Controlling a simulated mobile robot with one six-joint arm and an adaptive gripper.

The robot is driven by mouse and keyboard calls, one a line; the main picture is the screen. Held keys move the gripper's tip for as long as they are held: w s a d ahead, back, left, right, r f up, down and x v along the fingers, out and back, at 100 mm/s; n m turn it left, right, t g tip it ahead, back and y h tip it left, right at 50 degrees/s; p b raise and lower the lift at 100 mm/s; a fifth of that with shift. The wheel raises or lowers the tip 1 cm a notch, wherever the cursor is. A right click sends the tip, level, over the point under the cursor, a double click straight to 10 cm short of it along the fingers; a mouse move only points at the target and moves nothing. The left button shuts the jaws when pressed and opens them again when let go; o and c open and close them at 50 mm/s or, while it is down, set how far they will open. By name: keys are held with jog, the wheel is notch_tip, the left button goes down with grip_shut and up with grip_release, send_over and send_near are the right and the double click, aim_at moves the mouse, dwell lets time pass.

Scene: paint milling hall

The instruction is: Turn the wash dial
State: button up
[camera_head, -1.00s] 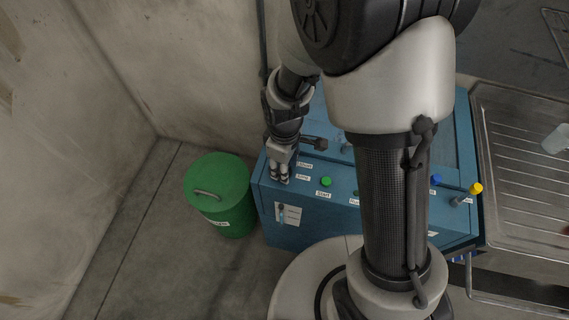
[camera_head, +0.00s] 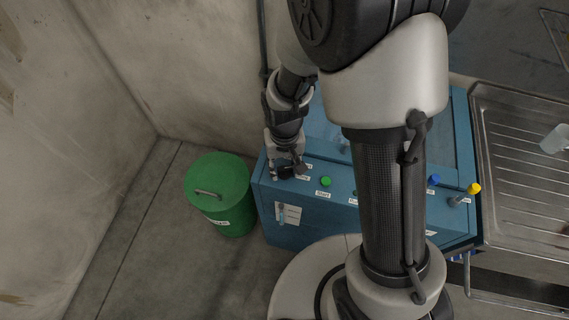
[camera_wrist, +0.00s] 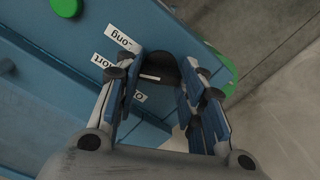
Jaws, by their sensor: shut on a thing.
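The wash dial is a dark round knob (camera_wrist: 166,66) with a white mark, on the blue cabinet top (camera_wrist: 65,75). In the wrist view it sits between the fingers of my gripper (camera_wrist: 160,85), which is shut on it. White labels lie around the dial; they read in part "ong" (camera_wrist: 124,38), "ort" (camera_wrist: 103,61) and "O" (camera_wrist: 140,96). In the head view my gripper (camera_head: 287,172) is at the cabinet's front left corner and largely hides the dial.
A green button (camera_head: 326,182) is right of the gripper. Blue (camera_head: 433,180) and yellow (camera_head: 473,188) knobs are farther right. A green lidded bin (camera_head: 219,183) stands left of the cabinet. A steel drainboard (camera_head: 515,170) is at right.

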aim_at(285, 168)
jog(key=m, duration=0.4)
jog(key=shift+m, duration=0.4)
dwell(0.4)
jog(key=o, duration=1)
jog(key=shift+o, duration=0.2)
jog(key=shift+r, duration=0.1)
notch_tip(285, 168, up, 12)
